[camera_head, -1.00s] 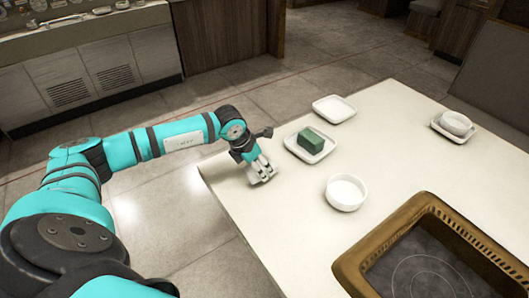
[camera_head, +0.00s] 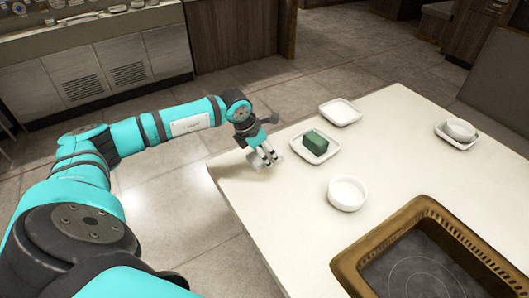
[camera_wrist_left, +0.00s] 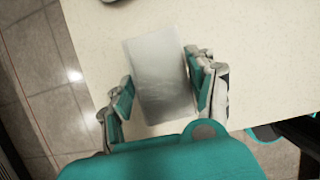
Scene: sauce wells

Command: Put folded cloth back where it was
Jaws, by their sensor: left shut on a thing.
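My left gripper (camera_head: 266,157) is over the table's left corner area, left of the green block's dish. It is shut on a grey, flat rectangular piece, which I take as the folded cloth (camera_wrist_left: 155,60). In the left wrist view the cloth lies between the two sets of fingers, with the pale tabletop behind it. In the head view the fingers mostly hide the cloth. I cannot tell how far above the tabletop it is. My right gripper is in neither view.
On the white table (camera_head: 270,215) are a green block (camera_head: 316,141) on a square white dish (camera_head: 332,152), an empty square dish (camera_head: 340,112), a round white bowl (camera_head: 347,193) and a stacked bowl (camera_head: 461,130). A brown-framed hob (camera_head: 455,222) is at front right.

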